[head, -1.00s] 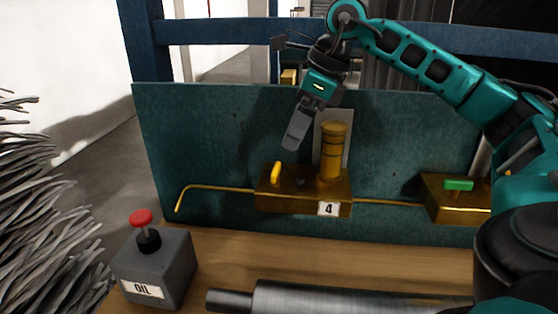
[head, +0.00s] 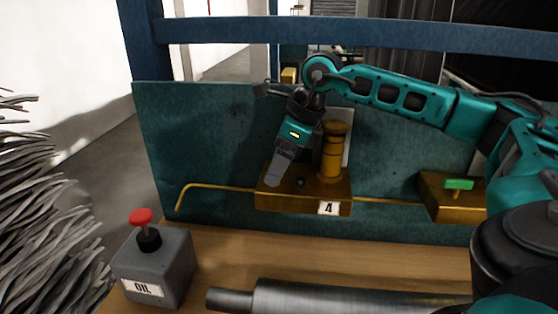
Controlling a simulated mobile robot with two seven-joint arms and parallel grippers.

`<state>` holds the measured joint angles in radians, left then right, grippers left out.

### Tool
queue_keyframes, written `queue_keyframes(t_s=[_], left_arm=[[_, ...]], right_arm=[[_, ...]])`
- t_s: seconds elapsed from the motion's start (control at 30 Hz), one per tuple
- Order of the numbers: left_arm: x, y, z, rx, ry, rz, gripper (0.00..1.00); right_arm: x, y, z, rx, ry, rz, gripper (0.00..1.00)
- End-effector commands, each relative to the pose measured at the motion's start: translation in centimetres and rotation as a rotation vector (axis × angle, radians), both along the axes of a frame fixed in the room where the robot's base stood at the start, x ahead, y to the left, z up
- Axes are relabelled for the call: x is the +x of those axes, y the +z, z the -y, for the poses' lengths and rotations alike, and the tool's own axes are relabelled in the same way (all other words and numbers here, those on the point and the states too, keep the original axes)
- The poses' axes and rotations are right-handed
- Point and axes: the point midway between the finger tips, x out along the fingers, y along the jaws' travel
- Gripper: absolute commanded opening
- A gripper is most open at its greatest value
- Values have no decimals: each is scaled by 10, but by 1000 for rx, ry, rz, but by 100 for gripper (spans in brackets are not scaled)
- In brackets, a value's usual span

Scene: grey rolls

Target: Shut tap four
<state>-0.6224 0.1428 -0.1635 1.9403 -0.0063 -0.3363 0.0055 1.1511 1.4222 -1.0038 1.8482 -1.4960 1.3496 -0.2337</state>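Tap four is a brass block (head: 310,201) with a white label "4" (head: 328,208) and a ribbed brass cylinder (head: 332,155) standing on it. A thin brass pipe (head: 215,187) runs out of its left side. My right gripper (head: 273,180) points down over the left part of the block. Its fingers cover the place of the yellow lever, which is hidden now. I cannot tell whether the fingers touch or hold the lever. A small dark knob (head: 300,182) shows just right of the fingertips. My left gripper is not in view.
A second brass block (head: 452,204) with a green lever (head: 459,184) sits to the right. A grey box labelled "OIL" (head: 170,265) with a red button (head: 140,216) stands front left. A metal roller (head: 350,298) lies along the front. A teal panel (head: 200,130) stands behind.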

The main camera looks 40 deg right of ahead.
Motion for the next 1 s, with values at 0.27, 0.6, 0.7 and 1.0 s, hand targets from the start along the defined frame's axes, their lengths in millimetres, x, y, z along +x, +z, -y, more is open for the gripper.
queue_keyframes(t_s=[0.27,0.6,0.7,1.0], left_arm=[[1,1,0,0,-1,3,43],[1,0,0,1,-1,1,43],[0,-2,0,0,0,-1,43],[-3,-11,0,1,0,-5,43]], right_arm=[[0,0,0,0,0,0,49],[0,0,0,0,-5,0,31],[0,0,0,-1,-24,0,31],[-1,-1,-1,-3,-182,2,31]])
